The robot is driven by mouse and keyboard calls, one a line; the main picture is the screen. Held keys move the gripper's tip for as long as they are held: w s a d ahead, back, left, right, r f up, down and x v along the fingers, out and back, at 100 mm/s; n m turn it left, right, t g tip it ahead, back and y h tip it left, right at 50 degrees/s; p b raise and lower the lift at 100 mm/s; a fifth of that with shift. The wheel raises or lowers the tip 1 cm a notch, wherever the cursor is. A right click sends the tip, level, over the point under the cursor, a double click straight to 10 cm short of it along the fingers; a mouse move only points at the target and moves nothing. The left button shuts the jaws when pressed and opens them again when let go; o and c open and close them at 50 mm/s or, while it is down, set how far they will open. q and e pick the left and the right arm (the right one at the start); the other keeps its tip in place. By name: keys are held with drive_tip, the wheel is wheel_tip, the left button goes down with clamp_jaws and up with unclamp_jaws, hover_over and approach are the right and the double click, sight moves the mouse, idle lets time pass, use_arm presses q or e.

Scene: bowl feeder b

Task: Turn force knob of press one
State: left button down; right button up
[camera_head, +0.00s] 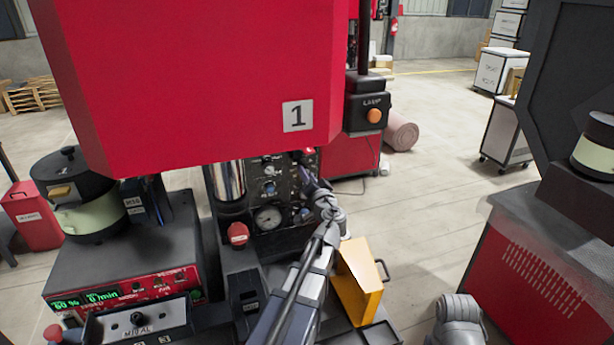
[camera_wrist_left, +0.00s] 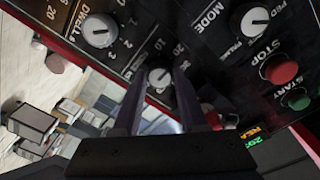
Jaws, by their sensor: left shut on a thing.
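Press one shows in the head view as a big red head (camera_head: 200,75) with a "1" plate, above a dark control panel (camera_head: 270,215) with knobs and a gauge. My left gripper (camera_head: 308,172) reaches the panel's right side. In the left wrist view its two dark fingers (camera_wrist_left: 160,80) close around a small knob with a white pointer (camera_wrist_left: 161,77). Numbers 10, 20 and 30 surround this knob, which I take as the force knob; its name is hidden. The DWELL knob (camera_wrist_left: 99,30) and the MODE knob (camera_wrist_left: 250,20) sit apart from the fingers. My right gripper is out of view.
A red STOP button (camera_wrist_left: 280,69) and a green START button (camera_wrist_left: 298,98) are right of the fingers. A lamp box (camera_head: 367,108) hangs beside the press head. A yellow box (camera_head: 357,280) stands right of my left arm. A feeder bowl (camera_head: 85,195) is at left.

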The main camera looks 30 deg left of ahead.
use_arm(q)
drive_tip(key=shift+m, duration=0.3)
drive_tip(key=shift+m+p, duration=0.35)
drive_tip(key=shift+m, duration=3.65)
drive_tip(key=shift+c, duration=2.3)
unclamp_jaws()
drive_tip(key=v, duration=0.7)
drive_tip(key=shift+s+d, duration=0.2)
drive_tip(key=shift+d, duration=0.15)
